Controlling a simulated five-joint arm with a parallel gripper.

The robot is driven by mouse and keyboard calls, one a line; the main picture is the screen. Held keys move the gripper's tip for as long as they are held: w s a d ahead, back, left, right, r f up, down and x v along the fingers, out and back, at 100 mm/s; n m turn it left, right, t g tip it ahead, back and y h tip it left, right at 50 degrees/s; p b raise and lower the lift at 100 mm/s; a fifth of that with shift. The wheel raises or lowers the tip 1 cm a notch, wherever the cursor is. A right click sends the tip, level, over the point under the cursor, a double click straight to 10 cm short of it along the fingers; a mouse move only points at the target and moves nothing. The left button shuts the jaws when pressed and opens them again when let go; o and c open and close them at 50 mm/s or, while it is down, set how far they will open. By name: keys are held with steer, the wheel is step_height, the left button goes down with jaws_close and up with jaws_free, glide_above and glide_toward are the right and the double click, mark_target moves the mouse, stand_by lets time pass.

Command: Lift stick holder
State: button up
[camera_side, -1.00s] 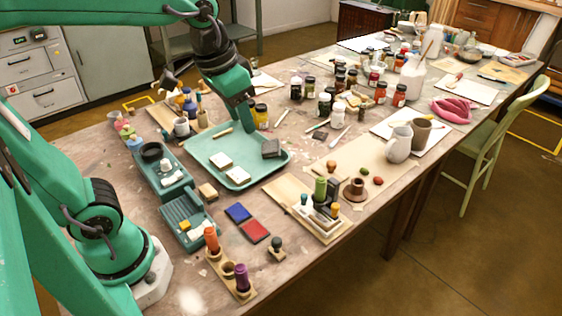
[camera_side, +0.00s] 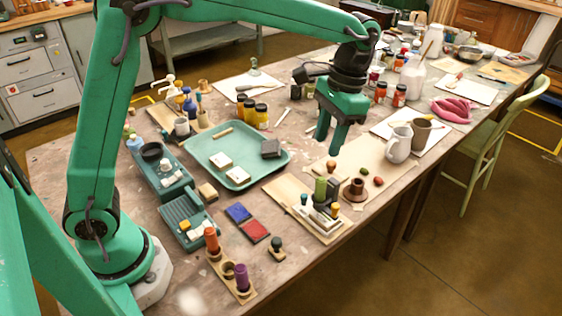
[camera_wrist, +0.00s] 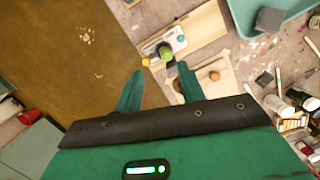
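Two pieces could be the stick holder, and I cannot tell which. One is a small wooden rack (camera_side: 229,279) with an orange stick (camera_side: 211,240) and a purple stick (camera_side: 242,277) at the front edge. The other is a pale holder (camera_side: 323,220) on a wooden board, with a green upright stick (camera_side: 320,189) and a dark block. The pale holder also shows in the wrist view (camera_wrist: 178,38). My gripper (camera_side: 328,143) is open and empty above the table, behind this board. In the wrist view my gripper (camera_wrist: 160,71) has its fingers apart with nothing between them.
A teal tray (camera_side: 215,180) is left of my gripper. Jars and a grey jug (camera_side: 398,145) stand behind and right. The floor is past the front edge.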

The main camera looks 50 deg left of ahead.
steer(key=m+g+y, duration=0.1)
steer(key=g, duration=0.1)
glide_toward(336, 205)
steer(key=shift+f, duration=0.15)
steer(key=shift+f, duration=0.1)
steer(key=shift+x, duration=3.8)
